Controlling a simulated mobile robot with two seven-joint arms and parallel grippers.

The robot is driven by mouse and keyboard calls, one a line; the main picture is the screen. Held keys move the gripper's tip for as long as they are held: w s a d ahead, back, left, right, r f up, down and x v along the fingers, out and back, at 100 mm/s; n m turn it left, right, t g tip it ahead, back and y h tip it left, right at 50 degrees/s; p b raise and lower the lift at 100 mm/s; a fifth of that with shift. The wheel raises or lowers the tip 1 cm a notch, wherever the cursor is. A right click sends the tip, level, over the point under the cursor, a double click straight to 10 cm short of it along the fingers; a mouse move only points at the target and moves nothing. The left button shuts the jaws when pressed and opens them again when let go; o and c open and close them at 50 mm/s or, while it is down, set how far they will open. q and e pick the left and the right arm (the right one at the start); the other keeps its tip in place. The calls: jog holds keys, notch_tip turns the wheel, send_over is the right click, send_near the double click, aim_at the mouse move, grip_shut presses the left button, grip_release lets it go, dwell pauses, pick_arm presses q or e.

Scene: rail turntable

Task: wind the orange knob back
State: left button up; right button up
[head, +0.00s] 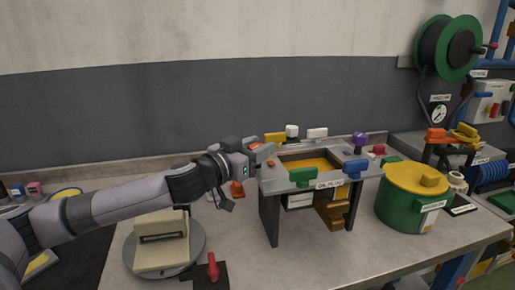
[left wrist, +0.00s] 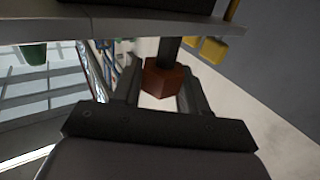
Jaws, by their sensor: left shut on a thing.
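The orange knob (head: 271,163) sits at the left end of the top of a grey stand (head: 292,186), right at my left fingertips. In the left wrist view the knob (left wrist: 163,78) is a dull orange block on a dark shaft, between the two dark fingers. My left gripper (head: 264,154) reaches in from the left and is shut on the knob. The gripper partly hides the knob in the head view. My right gripper is not in view.
Green (head: 304,175) and blue (head: 355,168) blocks sit along the stand's front edge. A green drum with a yellow lid (head: 412,182) stands to the right. A cream box (head: 161,243) on a grey turntable (head: 200,259) and a red lever (head: 212,267) are below my left arm.

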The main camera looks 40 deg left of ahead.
pick_arm(q)
jog(key=n+y, duration=0.2)
jog(key=y, duration=0.1)
jog(key=n+y+b, duration=0.1)
jog(key=n+y, duration=0.1)
jog(key=y, duration=0.2)
jog(key=shift+d+f+n, duration=0.1)
jog(key=shift+n, duration=0.3)
jog(key=n+g+y, duration=0.1)
jog(key=y, duration=0.1)
jog(key=n+g+y+b, duration=0.1)
jog(key=n+y, duration=0.1)
jog(key=y, duration=0.1)
jog(key=shift+g, duration=0.4)
jog(key=shift+n+g+y+b, duration=0.6)
jog(key=shift+n+y, duration=0.2)
jog(key=shift+y, duration=0.1)
jog(key=o, duration=1)
jog(key=shift+c, duration=0.2)
